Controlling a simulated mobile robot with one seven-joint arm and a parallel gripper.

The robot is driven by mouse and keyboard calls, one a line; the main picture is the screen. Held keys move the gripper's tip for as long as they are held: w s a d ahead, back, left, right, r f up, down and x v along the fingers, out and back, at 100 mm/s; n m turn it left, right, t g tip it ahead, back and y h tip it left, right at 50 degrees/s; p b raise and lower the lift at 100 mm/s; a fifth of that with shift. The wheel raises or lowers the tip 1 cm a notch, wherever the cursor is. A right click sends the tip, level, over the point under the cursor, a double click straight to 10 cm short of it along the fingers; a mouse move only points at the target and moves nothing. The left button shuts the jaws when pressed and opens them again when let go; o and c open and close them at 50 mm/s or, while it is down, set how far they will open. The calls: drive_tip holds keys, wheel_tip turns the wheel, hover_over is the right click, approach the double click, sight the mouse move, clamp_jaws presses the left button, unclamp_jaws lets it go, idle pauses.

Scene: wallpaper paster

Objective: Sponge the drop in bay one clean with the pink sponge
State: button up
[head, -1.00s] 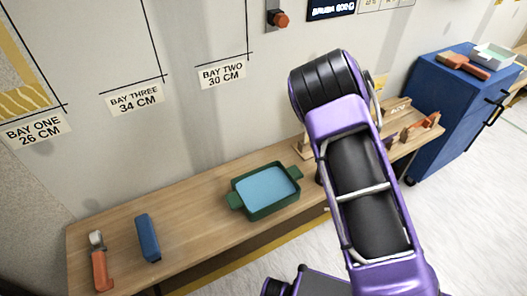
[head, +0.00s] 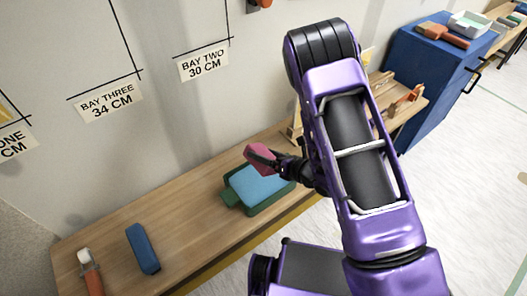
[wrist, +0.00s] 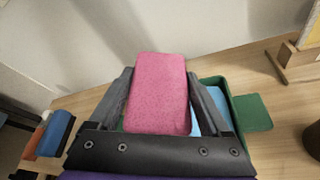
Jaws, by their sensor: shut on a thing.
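The pink sponge (head: 261,157) is held in my gripper (head: 279,163), above the green tray of blue water (head: 257,188). In the wrist view the pink sponge (wrist: 160,92) sits between the two fingers of my gripper (wrist: 160,105), which are shut on it. The bay one label (head: 14,146) is on the wall at the left edge of the head view, partly cut off. A sliver of a yellow drop (head: 6,106) shows above it; most of that drop is out of view.
On the wooden bench (head: 185,222) lie a blue block (head: 142,249) and an orange-handled tool (head: 91,273) at the left. Labels for bay three (head: 108,101) and bay two (head: 203,65) mark the wall. A blue cabinet (head: 435,75) stands at the right.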

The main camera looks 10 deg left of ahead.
wheel_tip(320, 180, down, 6)
drive_tip(key=shift+b, duration=1.15)
drive_tip(key=shift+f, duration=0.1)
drive_tip(key=shift+f, duration=0.35)
drive_tip(key=shift+f, duration=0.15)
drive_tip(key=shift+f, duration=0.9)
drive_tip(key=shift+a, duration=0.1)
